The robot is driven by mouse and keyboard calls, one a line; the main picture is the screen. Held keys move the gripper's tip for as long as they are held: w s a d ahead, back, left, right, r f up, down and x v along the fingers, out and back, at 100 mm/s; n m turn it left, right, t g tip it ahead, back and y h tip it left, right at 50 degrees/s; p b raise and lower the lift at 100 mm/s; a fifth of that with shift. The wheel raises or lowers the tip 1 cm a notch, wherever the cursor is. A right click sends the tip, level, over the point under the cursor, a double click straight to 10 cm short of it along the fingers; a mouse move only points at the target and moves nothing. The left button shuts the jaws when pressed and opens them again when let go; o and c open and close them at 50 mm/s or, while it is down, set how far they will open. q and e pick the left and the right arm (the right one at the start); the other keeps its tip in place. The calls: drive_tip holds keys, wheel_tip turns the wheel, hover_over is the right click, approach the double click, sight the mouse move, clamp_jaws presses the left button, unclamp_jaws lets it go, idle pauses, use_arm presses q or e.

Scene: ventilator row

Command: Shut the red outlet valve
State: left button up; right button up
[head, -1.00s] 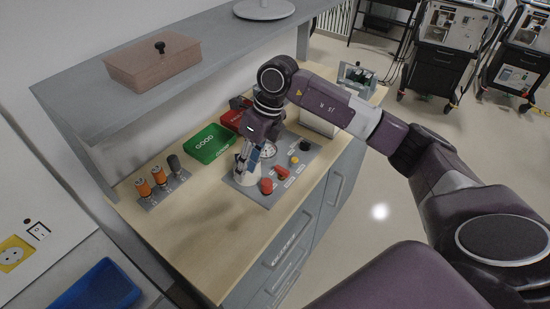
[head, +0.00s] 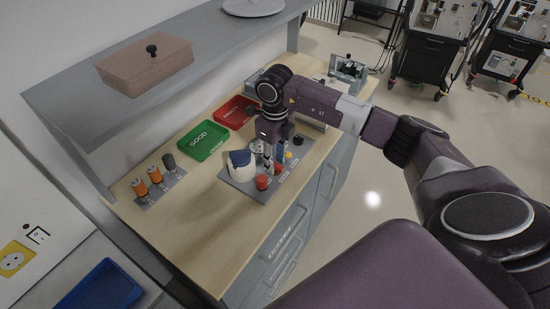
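A grey panel (head: 240,182) on the wooden counter carries red, yellow and black controls. A round red knob (head: 262,183) stands near its front edge. A second red control (head: 278,169) sits just behind it, partly covered by my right gripper (head: 275,163). My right gripper points down over the panel, with its two fingers apart at this second red control. I cannot tell whether they touch it. Which red control is the outlet valve is not readable. My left gripper is not in view.
A white housing with a blue top (head: 241,165) and a dial (head: 258,147) stand on the panel. Behind are a green tray (head: 203,141) and a red tray (head: 235,112). A shelf (head: 95,124) overhangs the back. The front-left counter is clear.

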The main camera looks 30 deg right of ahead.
clamp_jaws()
drive_tip(key=shift+m, duration=0.4)
drive_tip(key=m+b, duration=0.1)
drive_tip(key=m, duration=0.1)
drive_tip(key=shift+d+m+b, duration=0.1)
drive_tip(key=shift+m+b, duration=0.2)
drive_tip(key=shift+m, duration=0.1)
drive_tip(key=m+b, duration=0.1)
drive_tip(key=m, duration=0.2)
drive_tip(key=m+b, duration=0.1)
drive_tip(key=m, duration=0.5)
drive_tip(key=shift+d, duration=0.15)
drive_tip(key=m, duration=0.4)
drive_tip(key=shift+d+m, duration=0.1)
drive_tip(key=shift+m, duration=0.6)
